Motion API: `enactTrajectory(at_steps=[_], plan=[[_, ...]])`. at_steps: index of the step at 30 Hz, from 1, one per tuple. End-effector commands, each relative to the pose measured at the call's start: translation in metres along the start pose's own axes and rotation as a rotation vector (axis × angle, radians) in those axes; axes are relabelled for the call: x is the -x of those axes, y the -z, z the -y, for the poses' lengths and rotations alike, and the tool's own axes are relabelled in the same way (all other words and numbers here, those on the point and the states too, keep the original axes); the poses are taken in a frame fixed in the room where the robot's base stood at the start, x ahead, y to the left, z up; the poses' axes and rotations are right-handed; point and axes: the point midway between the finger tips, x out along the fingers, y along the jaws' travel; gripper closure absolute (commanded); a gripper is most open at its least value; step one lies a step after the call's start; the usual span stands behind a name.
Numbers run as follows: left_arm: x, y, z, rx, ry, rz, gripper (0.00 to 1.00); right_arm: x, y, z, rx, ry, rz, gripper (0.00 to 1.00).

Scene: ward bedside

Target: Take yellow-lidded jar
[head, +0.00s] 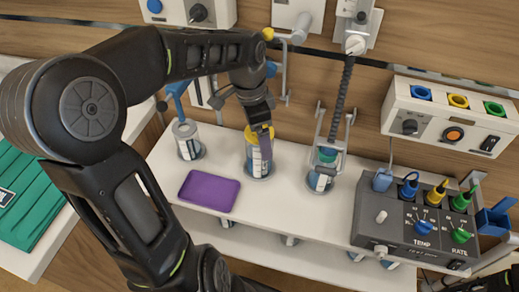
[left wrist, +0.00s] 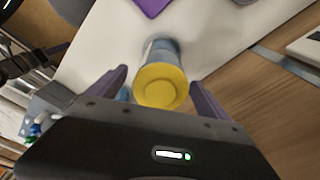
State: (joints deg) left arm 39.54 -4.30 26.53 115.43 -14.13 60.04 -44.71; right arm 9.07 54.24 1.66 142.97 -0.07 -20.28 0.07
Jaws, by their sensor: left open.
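The yellow-lidded jar (head: 251,158) stands upright on the white shelf (head: 284,213), in a round holder between two other jars. In the left wrist view its round yellow lid (left wrist: 161,86) faces the camera. My left gripper (head: 262,140) is over the jar, and one finger hides part of it in the head view. In the left wrist view the open left gripper (left wrist: 158,82) has one finger on each side of the lid, with gaps between. I cannot tell how deep the fingertips reach.
A clear jar (head: 187,139) stands left and a green-topped jar (head: 322,172) right. A purple tray (head: 209,191) lies in front. A grey control box (head: 411,222) with plugs and knobs fills the shelf's right end. A wall panel (head: 452,117) hangs behind. Green cloth (head: 32,205) lies far left.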

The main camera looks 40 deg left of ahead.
Motion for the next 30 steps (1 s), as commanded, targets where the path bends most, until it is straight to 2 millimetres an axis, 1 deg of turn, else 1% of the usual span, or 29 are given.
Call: enactTrajectory(at_steps=[2,5,8,12,15,18,30], plan=[[-0.001,0.000,0.000,0.000,0.000,0.000,0.10,0.000,0.000,0.000,0.000,0.000,0.000,1.00],[-0.007,-0.001,0.000,0.001,-0.002,0.001,0.10,0.002,0.000,0.001,0.000,0.000,0.000,1.00],[-0.019,-0.001,0.000,0.001,-0.005,0.002,0.10,0.005,0.000,0.002,-0.001,-0.001,0.001,1.00],[-0.041,-0.002,0.000,0.001,-0.005,0.002,0.10,0.006,-0.001,0.002,-0.001,-0.002,0.002,1.00],[-0.050,-0.001,0.000,0.000,-0.003,-0.001,0.10,0.006,-0.001,0.002,-0.002,-0.002,0.002,1.00],[-0.052,-0.001,0.000,-0.001,-0.001,-0.002,0.10,0.006,-0.001,0.002,-0.002,-0.002,0.002,1.00],[-0.052,-0.001,0.001,0.000,-0.001,-0.002,0.10,0.006,-0.001,0.002,-0.002,-0.002,0.002,1.00]])
